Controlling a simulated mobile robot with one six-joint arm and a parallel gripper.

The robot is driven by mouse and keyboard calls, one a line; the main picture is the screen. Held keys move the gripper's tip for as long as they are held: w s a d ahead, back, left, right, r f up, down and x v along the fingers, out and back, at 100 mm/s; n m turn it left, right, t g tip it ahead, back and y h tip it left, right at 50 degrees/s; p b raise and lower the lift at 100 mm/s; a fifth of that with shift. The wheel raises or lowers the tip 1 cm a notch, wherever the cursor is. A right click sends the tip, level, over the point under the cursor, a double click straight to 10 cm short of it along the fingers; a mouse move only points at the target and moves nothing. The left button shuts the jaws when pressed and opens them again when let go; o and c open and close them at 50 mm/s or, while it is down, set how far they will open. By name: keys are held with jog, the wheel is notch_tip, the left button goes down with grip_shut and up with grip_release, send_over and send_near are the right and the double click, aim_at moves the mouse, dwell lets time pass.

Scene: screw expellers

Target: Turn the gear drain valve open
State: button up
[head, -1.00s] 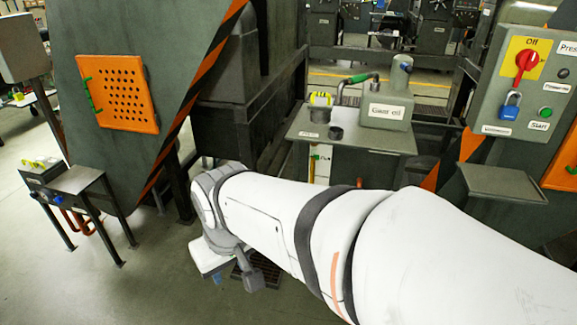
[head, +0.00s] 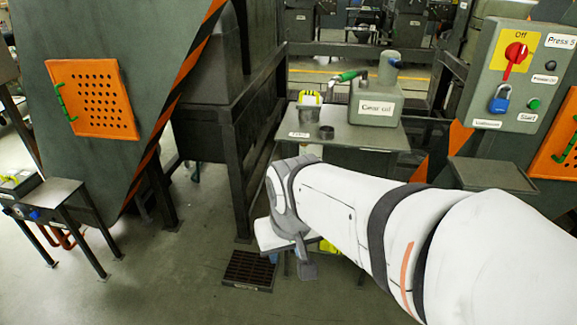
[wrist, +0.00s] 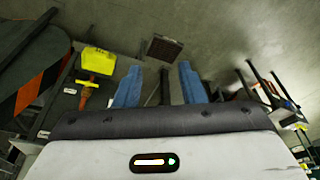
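My gripper (wrist: 160,86) shows in the wrist view as two blue fingers, spread apart with nothing between them. In the head view it is mostly hidden behind my arm, below the gear oil table (head: 368,137). In the wrist view a yellow part (wrist: 98,61) with an orange-brown piece (wrist: 88,92) below it lies left of the fingers, apart from them. I cannot tell whether this is the gear drain valve. No clearly recognizable gear drain valve shows in the head view, where my arm covers the table's lower front.
A floor grate (head: 248,270) lies left of my wrist. A control box (head: 520,75) with a red switch stands at right. Open floor lies at lower left.

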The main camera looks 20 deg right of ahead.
jog(key=w+d+f+m+t+h+b, duration=0.1)
jog(key=w+d+f+m+t+b, duration=0.25)
jog(key=w+d, duration=0.5)
jog(key=w+d+f+m+t+h+b, duration=0.15)
jog(key=w+d+f+m, duration=0.25)
jog(key=w+d+f, duration=0.4)
jog(key=w+d+f+m+t+h+b, duration=0.1)
jog(key=w+d+f+m+b, duration=0.4)
jog(key=w, duration=0.4)
jog(key=w+d+f+m+t+y+b, duration=0.1)
jog(key=w+d+f+m+t+b, duration=0.2)
jog(key=d+f, duration=0.65)
jog(key=w+d+f+m+t+b, duration=0.1)
jog(key=d+f+m+t+b, duration=0.3)
jog(key=d+f, duration=0.5)
jog(key=shift+m+g, duration=0.35)
jog(key=shift+g, duration=0.15)
jog(key=x, duration=0.4)
jog(key=a+x, duration=0.1)
jog(key=x, duration=0.2)
jog(key=shift+w+f, duration=0.1)
jog(key=shift+f, duration=0.25)
